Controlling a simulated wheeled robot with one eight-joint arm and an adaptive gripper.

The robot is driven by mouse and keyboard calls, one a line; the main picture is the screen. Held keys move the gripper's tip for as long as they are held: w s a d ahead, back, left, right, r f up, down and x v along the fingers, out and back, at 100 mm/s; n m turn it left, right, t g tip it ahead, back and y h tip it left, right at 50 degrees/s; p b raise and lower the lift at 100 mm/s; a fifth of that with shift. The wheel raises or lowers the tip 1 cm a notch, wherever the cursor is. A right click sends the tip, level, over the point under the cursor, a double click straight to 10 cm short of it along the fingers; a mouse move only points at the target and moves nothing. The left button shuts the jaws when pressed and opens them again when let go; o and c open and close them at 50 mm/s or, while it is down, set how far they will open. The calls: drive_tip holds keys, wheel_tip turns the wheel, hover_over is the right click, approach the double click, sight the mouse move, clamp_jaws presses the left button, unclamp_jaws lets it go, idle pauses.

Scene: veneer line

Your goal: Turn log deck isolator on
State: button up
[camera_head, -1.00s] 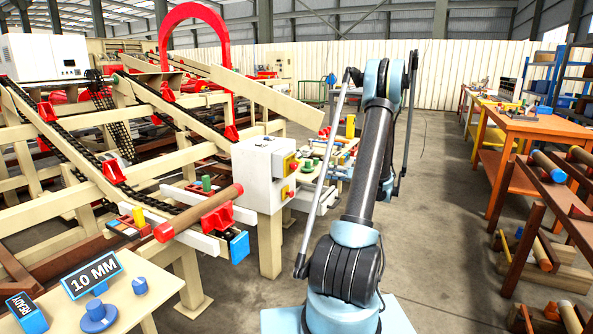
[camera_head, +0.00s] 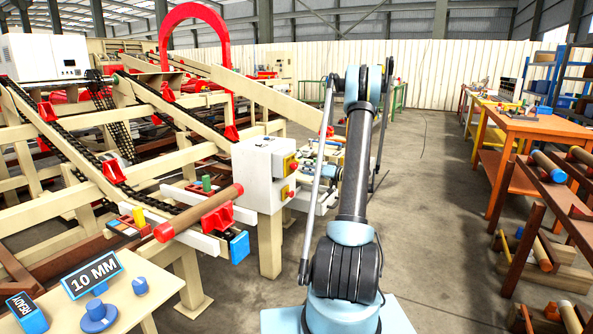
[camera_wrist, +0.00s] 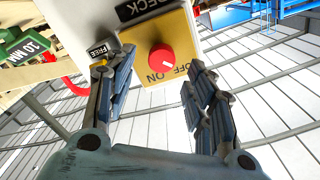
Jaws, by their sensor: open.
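The isolator (camera_wrist: 180,36) is a yellow plate with a red round knob (camera_wrist: 161,59) in the wrist view. The label above it reads "DECK", and the plate is marked "ON" and "OFF". I cannot tell which mark the knob points to. My gripper (camera_wrist: 156,76) is open, with one dark finger on each side of the knob. I see no clear contact with it. In the head view, a white control box (camera_head: 258,175) carries two yellow switch plates with red knobs, an upper one (camera_head: 290,163) and a lower one (camera_head: 287,191). My gripper is hard to make out there.
The cream log deck frame (camera_head: 140,180) fills the left. A log (camera_head: 200,213) rests at its front. Floor is clear right of my arm.

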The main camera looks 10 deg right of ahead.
sight(294, 166)
drive_tip(key=shift+x, duration=2.55)
drive_tip(key=shift+c, duration=0.4)
drive_tip(key=c, duration=1)
